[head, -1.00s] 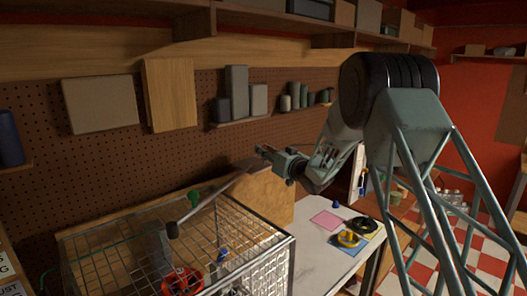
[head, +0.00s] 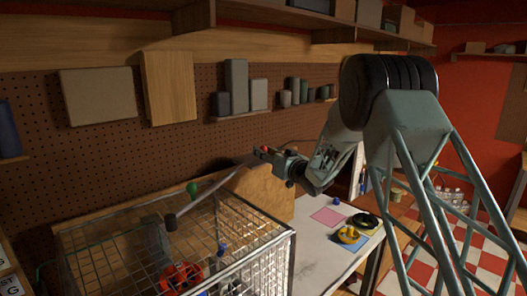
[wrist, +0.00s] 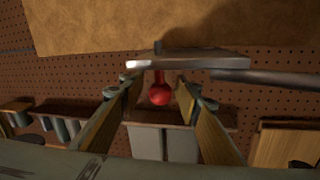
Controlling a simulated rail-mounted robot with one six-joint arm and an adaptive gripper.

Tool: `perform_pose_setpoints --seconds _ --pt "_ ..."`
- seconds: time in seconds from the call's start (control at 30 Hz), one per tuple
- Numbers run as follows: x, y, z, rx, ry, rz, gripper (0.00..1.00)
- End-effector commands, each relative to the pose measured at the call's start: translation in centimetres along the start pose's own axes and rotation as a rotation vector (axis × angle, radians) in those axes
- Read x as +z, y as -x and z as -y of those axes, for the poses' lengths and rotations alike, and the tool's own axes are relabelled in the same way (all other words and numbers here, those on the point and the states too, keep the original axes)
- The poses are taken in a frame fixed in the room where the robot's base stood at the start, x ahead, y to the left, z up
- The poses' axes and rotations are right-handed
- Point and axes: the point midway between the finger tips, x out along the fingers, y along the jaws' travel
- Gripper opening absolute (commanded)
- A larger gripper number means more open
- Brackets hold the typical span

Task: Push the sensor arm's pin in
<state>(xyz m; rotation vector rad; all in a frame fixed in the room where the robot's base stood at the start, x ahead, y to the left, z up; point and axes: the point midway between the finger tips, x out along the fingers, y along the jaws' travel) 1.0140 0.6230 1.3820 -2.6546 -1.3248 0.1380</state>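The sensor arm is a grey metal rod (head: 208,191) rising to the right above the wire cage. In the wrist view its flat metal end plate (wrist: 190,60) lies across the top of my fingers, with the rod running off right. The pin's red ball knob (wrist: 160,92) sticks out from the plate toward my gripper. My gripper (wrist: 160,95) is open, with one finger on each side of the knob and a visible gap to each. In the head view my gripper (head: 262,153) is at the rod's far end, where a small red spot shows.
The wire cage (head: 262,250) stands below the rod, with a red ring-shaped part (head: 180,276) inside. A green knob (head: 192,188) sits by the rod. A tan board (head: 265,190) stands behind the cage. The white table (head: 315,250) bears coloured mats and a yellow part (head: 348,236).

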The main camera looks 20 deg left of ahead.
Motion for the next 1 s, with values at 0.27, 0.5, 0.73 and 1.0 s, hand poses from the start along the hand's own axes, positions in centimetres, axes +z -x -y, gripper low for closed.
perform_pose_setpoints --seconds 0.27,0.5,0.73,1.0 --pt "-0.4 0.0 0.1 -0.001 0.001 -0.004 0.33" --pt "-0.5 0.4 0.1 -0.001 0.002 -0.005 0.33" --pt "-0.5 2.2 0.0 0.0 0.001 -0.005 0.33" --pt "-0.5 5.8 0.0 0.001 0.001 -0.004 0.33"
